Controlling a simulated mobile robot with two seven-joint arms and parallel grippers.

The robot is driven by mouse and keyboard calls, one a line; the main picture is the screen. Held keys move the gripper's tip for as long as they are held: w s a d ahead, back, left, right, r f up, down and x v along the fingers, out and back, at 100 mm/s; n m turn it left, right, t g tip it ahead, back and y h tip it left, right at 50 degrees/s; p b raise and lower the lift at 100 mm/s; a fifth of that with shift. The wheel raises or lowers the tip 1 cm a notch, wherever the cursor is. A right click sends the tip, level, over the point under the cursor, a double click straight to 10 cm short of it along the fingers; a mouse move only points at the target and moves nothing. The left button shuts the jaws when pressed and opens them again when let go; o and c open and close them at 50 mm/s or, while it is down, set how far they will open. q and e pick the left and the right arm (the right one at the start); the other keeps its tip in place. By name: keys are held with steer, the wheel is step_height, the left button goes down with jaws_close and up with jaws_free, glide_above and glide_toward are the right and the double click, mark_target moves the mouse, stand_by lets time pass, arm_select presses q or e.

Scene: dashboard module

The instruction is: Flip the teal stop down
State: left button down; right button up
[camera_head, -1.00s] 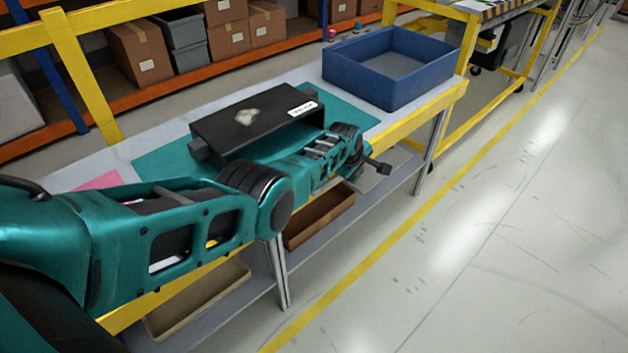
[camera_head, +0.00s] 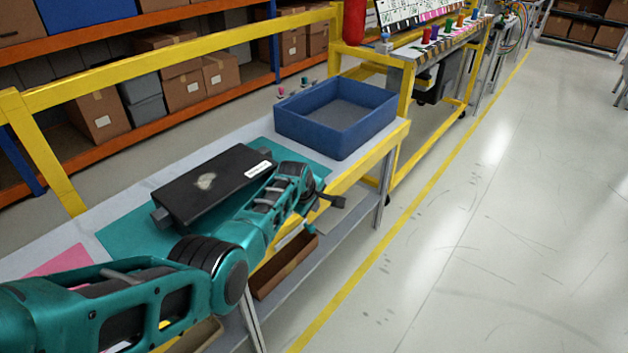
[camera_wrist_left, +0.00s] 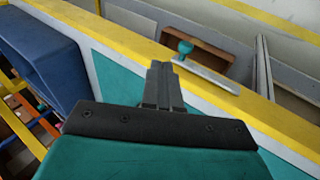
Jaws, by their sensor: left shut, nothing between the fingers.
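The teal stop (camera_wrist_left: 185,47) shows in the left wrist view as a small rounded teal knob on a short stem by the yellow bench edge. In the head view a small teal piece (camera_head: 310,229) shows just below my left gripper (camera_head: 333,201), probably the same stop. My left gripper is shut and empty. In the left wrist view its fingertips (camera_wrist_left: 160,68) point toward the stop and appear just short of it. I cannot tell whether they touch. A black dashboard module (camera_head: 213,186) lies on the teal mat (camera_head: 125,232) behind my left arm. My right gripper is not in view.
A blue crate (camera_head: 335,137) stands at the bench's far end and at the left in the wrist view (camera_wrist_left: 45,60). A brown tray (camera_head: 285,266) sits on the lower shelf. The yellow bench rail (camera_head: 368,160) runs along the front. The floor to the right is clear.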

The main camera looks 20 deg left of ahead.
arm_select(q)
steer(key=shift+s+d+r, duration=0.1)
steer(key=shift+s+r, duration=0.1)
steer(key=shift+r, duration=0.7)
steer(key=shift+s+d+r, duration=0.1)
steer(key=shift+s+r, duration=0.05)
steer(key=shift+r, duration=0.75)
steer(key=shift+s+d+r, duration=0.1)
steer(key=shift+s+r, duration=0.1)
steer(key=shift+r, duration=0.7)
steer(key=shift+f, duration=0.1)
